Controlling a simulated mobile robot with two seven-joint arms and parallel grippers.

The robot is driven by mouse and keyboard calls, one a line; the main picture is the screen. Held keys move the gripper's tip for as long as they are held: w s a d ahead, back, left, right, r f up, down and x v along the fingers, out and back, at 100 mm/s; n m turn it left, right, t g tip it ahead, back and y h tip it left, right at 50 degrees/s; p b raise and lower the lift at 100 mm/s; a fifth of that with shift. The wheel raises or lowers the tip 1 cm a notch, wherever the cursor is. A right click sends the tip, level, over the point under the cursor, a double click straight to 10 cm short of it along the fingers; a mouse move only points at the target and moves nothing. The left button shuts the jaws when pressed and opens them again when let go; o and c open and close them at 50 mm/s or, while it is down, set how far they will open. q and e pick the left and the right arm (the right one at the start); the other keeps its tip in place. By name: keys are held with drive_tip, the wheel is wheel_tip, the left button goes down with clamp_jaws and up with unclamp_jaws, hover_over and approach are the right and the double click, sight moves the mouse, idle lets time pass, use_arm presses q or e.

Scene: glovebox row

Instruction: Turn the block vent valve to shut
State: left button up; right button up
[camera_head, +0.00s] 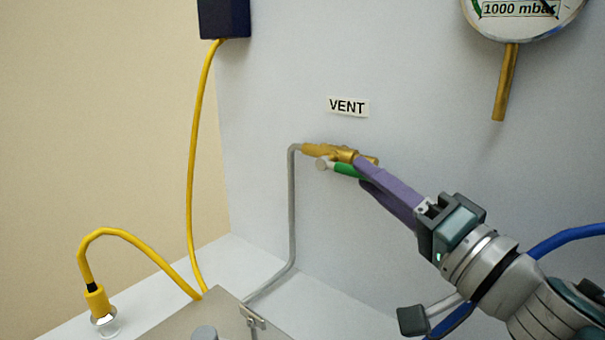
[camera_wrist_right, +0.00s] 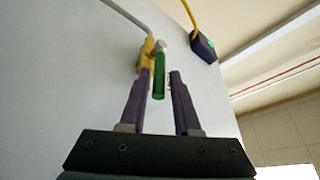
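The vent valve has a brass body (camera_head: 316,150) on the pale wall under the VENT label (camera_head: 347,106). Its green handle (camera_head: 346,170) runs from a pale round hub to the right, roughly along the body. My right gripper (camera_head: 363,170) is at the free end of the handle, its purple fingers partly hiding it. In the right wrist view the green handle (camera_wrist_right: 160,84) lies between the open fingers (camera_wrist_right: 160,76), with a gap visible on the right side; contact on the left is unclear. My left gripper is out of view.
A grey pipe (camera_head: 292,210) drops from the valve's left end. A gauge (camera_head: 522,12) with a brass stem hangs upper right. A dark box (camera_head: 223,18) with a yellow cable (camera_head: 192,150) is at upper left. A metal-topped block (camera_head: 205,315) stands below.

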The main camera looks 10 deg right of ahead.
drive_tip(key=shift+x, duration=1)
drive_tip(key=shift+d, duration=0.1)
drive_tip(key=shift+c, duration=0.4)
clamp_jaws()
